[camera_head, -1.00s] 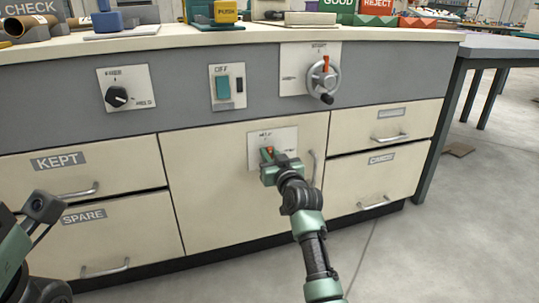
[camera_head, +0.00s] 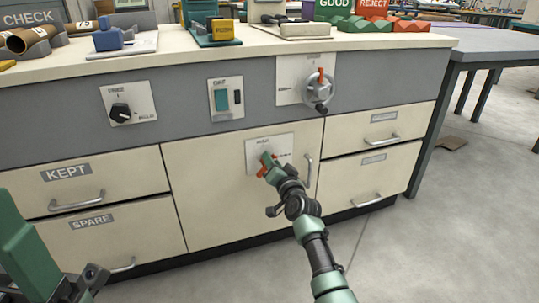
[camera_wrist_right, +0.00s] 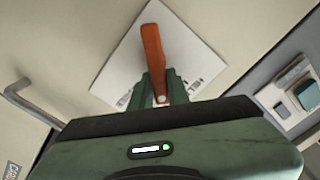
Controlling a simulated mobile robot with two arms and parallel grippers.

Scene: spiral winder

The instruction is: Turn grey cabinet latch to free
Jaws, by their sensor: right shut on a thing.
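The latch is a white plate (camera_head: 284,142) with an orange handle on the cream cabinet door (camera_head: 215,200). The plate (camera_wrist_right: 185,50) looks tilted in that view. In the head view the gripper hides much of the handle. My left arm shows at the lower left; its fingers are not seen.
The door's pull (camera_head: 308,170) is just right of the latch. Drawers flank the door. Above are a black knob (camera_head: 121,112), a teal switch (camera_head: 222,100) and a grey wheel with an orange lever (camera_head: 320,88).

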